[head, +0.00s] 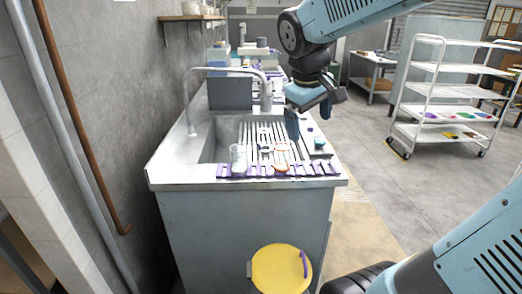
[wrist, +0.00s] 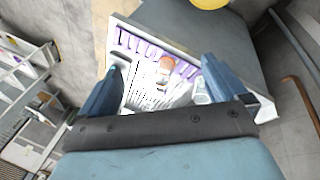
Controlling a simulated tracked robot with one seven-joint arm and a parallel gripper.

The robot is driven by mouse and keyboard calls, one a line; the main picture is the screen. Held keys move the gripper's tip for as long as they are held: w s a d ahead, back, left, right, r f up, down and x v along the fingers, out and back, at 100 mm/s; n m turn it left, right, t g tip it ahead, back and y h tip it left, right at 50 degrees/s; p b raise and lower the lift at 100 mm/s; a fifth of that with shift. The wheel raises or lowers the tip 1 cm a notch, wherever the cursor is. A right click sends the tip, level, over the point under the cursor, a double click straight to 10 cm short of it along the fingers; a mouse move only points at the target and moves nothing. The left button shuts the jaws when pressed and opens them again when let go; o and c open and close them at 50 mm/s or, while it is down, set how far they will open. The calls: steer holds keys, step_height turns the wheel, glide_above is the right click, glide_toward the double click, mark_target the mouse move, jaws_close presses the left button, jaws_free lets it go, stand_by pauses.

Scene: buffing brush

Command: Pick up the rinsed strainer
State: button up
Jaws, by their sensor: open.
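My gripper (head: 309,115) is open and empty above the right side of the ribbed drainboard (head: 250,135) in the head view. In the wrist view its two blue fingers stand wide apart around empty space (wrist: 160,75). A small orange-rimmed item (head: 281,152), perhaps the strainer, lies on the front part of the drainboard. An orange-brown item also shows between the fingers in the wrist view (wrist: 166,63), below and apart from them. It is too small to identify surely.
A clear cup (head: 238,160) stands at the front left of the drainboard, and a teal item (head: 319,144) at its right. A purple slotted strip (head: 265,171) runs along the front edge. A tall faucet (head: 190,110) rises at left. A yellow-lidded bin (head: 281,270) stands below.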

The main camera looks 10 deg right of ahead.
steer(key=w+a+f+n+g+h, duration=0.1)
steer(key=w+a+f+n+h, duration=0.2)
steer(key=w, duration=0.9)
steer(key=w+f+n+g+h, duration=0.1)
steer(key=w+f+n+h, duration=0.3)
steer(key=w, duration=0.7)
steer(key=w+a+f+n+h, duration=0.1)
steer(key=w+a+f+n, duration=0.35)
steer(key=w+f, duration=0.35)
steer(key=n+t+h, duration=0.2)
steer(key=n+h, duration=0.1)
steer(key=n, duration=0.2)
glide_toward(263, 148)
steer(key=shift+m, duration=0.25)
steer(key=a+r, duration=0.1)
steer(key=s+a+r, duration=0.1)
steer(key=a, duration=0.1)
steer(key=shift+s+a+r, duration=0.15)
steer(key=shift+r, duration=0.2)
steer(key=shift+f, duration=0.15)
steer(key=shift+y, duration=0.3)
steer(key=x, duration=0.8)
steer(key=shift+w+r+x, duration=0.1)
steer(key=shift+x, duration=1.35)
steer(key=shift+w+r+x, duration=0.1)
steer(key=shift+w+x, duration=0.05)
steer(key=shift+x, duration=1.25)
steer(key=c, duration=1.1)
